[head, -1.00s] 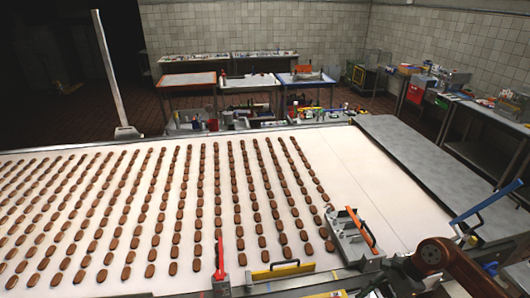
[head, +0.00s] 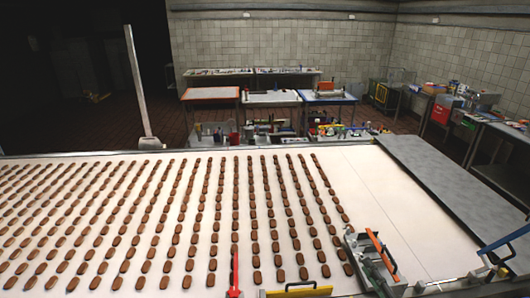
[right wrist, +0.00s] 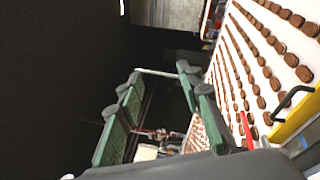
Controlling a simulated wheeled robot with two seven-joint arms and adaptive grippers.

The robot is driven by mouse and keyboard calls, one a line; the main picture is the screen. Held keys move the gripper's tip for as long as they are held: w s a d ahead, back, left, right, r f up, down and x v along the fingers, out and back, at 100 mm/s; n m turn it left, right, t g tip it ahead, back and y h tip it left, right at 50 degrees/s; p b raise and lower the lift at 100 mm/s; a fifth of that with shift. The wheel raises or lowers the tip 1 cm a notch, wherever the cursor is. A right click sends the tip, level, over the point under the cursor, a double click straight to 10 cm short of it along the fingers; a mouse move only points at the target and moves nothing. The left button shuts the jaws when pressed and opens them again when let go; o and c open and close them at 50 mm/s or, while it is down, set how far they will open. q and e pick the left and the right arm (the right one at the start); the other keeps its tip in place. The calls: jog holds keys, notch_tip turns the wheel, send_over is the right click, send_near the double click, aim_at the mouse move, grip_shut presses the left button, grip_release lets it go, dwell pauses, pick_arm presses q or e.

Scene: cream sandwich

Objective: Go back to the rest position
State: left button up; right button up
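My right gripper (right wrist: 160,78) shows in the right wrist view with its two green-padded fingers spread apart. Nothing is between them, and the space beyond them is mostly dark. It is clear of the biscuit belt, whose biscuits (right wrist: 262,75) run down the right of that view. In the head view I cannot make out either gripper. My left gripper is in neither view.
A white conveyor belt (head: 385,215) carries many rows of brown biscuits (head: 212,220). Along its near edge are a red handle (head: 235,268), a yellow-handled scraper (head: 298,291), a metal device with an orange lever (head: 381,250) and a blue lever (head: 507,238). Tables stand behind.

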jog(key=s+d+f+m+g+h, duration=0.35)
jog(key=d+f+m+h, duration=0.2)
jog(key=f+m, duration=0.35)
jog(key=s+d+f+m+g+h, duration=0.2)
jog(key=s+d+f+m+h, duration=0.3)
jog(key=f+m, duration=0.4)
jog(key=s+a+f+m+g+y, duration=0.25)
jog(key=s+f+m+g, duration=0.2)
jog(key=s+f, duration=0.45)
jog(key=s+a+f+m+g+y, duration=0.1)
jog(key=s+a+f+m+g, duration=0.3)
jog(key=s+f, duration=0.5)
notch_tip(320, 180, down, 32)
jog(key=s+f+n+g+b, duration=0.1)
jog(key=s+g+b, duration=0.2)
jog(key=b, duration=0.3)
jog(key=s+f+b, duration=0.3)
jog(key=s+f, duration=0.7)
jog(key=f, duration=0.2)
jog(key=s+a+f+g+b, duration=0.1)
jog(key=s+f+b, duration=0.2)
jog(key=s+f, duration=0.7)
notch_tip(320, 180, down, 3)
jog(key=shift+r+n, duration=0.15)
jog(key=shift+n, duration=0.3)
